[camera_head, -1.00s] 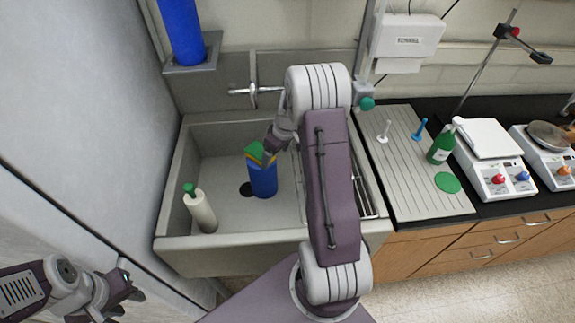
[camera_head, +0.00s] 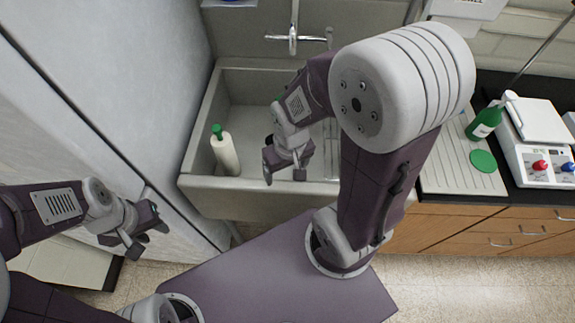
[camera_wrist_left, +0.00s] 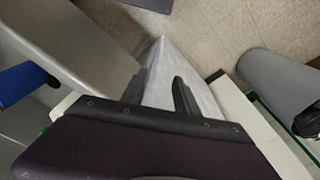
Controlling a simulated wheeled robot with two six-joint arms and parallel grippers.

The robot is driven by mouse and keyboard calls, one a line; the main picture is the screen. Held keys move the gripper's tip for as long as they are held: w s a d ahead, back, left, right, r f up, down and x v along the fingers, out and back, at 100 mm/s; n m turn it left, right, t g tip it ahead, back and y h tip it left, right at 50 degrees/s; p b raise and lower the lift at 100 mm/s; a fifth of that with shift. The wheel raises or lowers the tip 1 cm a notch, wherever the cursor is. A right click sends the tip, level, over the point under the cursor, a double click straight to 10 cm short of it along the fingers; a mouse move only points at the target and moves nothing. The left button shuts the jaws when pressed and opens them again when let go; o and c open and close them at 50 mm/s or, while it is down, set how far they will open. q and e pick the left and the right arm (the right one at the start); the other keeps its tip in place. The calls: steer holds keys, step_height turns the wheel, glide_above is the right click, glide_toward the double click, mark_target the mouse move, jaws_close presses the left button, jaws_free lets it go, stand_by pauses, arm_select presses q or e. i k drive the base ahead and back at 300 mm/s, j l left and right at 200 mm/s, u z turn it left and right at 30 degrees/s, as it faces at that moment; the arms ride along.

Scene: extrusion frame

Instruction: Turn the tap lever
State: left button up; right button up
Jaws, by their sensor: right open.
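The metal tap (camera_head: 293,36) is on the back wall of the sink, with thin bars reaching left and right from its upright spout. I cannot tell for certain which bar is the lever. My right gripper (camera_head: 284,175) is open and empty over the front part of the sink, well in front of and below the tap, not touching it. My left gripper (camera_head: 148,234) is open and empty, left of the sink and far from the tap; its parted fingers also show in the left wrist view (camera_wrist_left: 160,92).
The sink (camera_head: 262,203) holds a white bottle with a green cap (camera_head: 226,155). My right arm hides much of the sink's right side. A wall panel (camera_head: 130,70) closes the left side.

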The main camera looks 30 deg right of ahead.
mark_target(329, 31)
steer(key=z, duration=1.35)
